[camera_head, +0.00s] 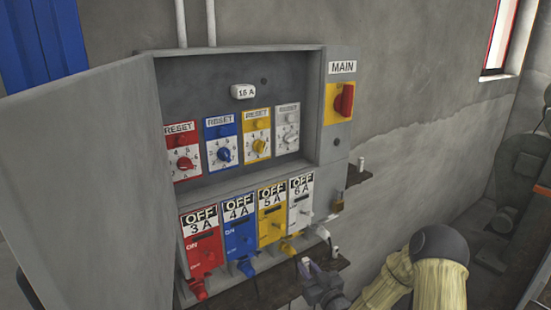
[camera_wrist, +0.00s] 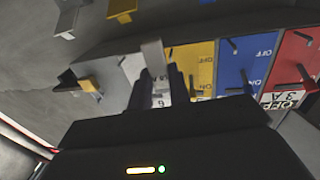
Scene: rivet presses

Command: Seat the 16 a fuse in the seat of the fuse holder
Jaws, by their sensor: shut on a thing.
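My gripper (camera_head: 311,272) is low in front of the panel, below the white 6 A switch. It is shut on a small pale grey-white block, which I take to be the fuse (camera_head: 306,264). In the wrist view the block (camera_wrist: 153,55) stands up between the two dark fingertips (camera_wrist: 153,80); I cannot read a rating on it. Inside the open grey cabinet, a white plate (camera_head: 243,91) reads 15 A or 16 A, beside a small dark round spot (camera_head: 264,81). I cannot make out for certain which part is the fuse holder's seat.
Red, blue, yellow and white switches (camera_head: 240,228) stick out below the cabinet. The cabinet door (camera_head: 85,180) is swung open at left. A red MAIN knob (camera_head: 345,100) is at right. Small white pieces stand on the side ledge (camera_head: 361,164) and near the lower shelf (camera_head: 335,252).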

